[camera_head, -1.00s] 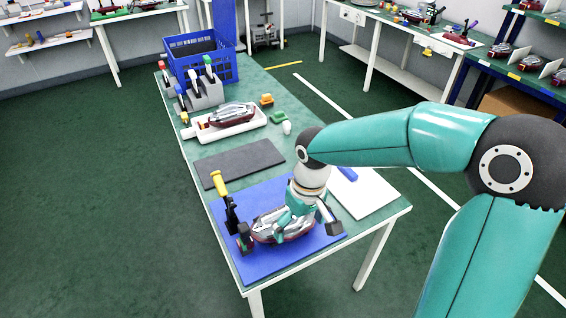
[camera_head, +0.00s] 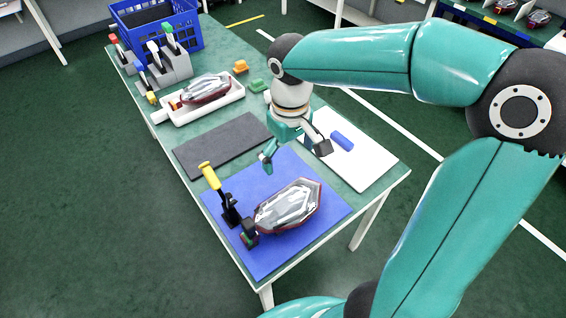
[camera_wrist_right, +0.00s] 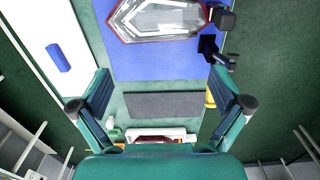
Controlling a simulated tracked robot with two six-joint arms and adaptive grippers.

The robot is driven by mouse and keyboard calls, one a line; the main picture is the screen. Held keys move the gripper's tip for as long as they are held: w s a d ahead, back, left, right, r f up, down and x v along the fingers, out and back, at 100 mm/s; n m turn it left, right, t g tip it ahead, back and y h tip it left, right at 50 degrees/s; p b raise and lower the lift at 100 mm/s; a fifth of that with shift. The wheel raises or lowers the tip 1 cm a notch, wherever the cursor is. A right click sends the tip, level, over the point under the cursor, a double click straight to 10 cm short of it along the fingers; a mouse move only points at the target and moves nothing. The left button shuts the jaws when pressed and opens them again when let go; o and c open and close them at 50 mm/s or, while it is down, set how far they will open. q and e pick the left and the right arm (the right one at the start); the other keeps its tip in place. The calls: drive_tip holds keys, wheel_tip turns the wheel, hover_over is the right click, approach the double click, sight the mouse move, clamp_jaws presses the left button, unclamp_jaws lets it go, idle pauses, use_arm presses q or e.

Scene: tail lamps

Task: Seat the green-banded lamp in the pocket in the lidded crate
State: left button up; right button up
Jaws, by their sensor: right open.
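A tail lamp (camera_head: 288,207) with a clear top and dark red rim lies on the blue mat (camera_head: 262,262), beside a yellow-handled clamp (camera_head: 226,202). A second lamp (camera_head: 206,89) lies in the white tray (camera_head: 163,115). I cannot make out a green band on either. The blue crate (camera_head: 185,35) stands at the far end; I cannot make out a pocket or clear lid. My right gripper (camera_head: 295,153) is open and empty, above the table beyond the mat lamp. In the right wrist view, that lamp (camera_wrist_right: 160,18) lies beyond the open fingers (camera_wrist_right: 160,75).
A dark grey mat (camera_head: 222,146) lies between tray and blue mat. A white board (camera_head: 365,165) with a blue block (camera_head: 342,140) lies to the right. A grey rack (camera_head: 172,68) with colored-handled tools stands before the crate. Orange (camera_head: 240,67) and green (camera_head: 259,85) pieces lie near the tray.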

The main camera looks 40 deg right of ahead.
sight(288, 198)
wheel_tip(288, 198, down, 17)
drive_tip(key=shift+r+b, duration=0.2)
drive_tip(key=shift+b, duration=0.3)
drive_tip(key=c, duration=1.1)
drive_tip(key=o, duration=0.7)
drive_tip(key=c, duration=0.7)
drive_tip(key=shift+r, duration=0.1)
drive_tip(key=shift+r, duration=0.1)
drive_tip(key=shift+r+p, duration=0.95)
drive_tip(key=shift+r, duration=0.5)
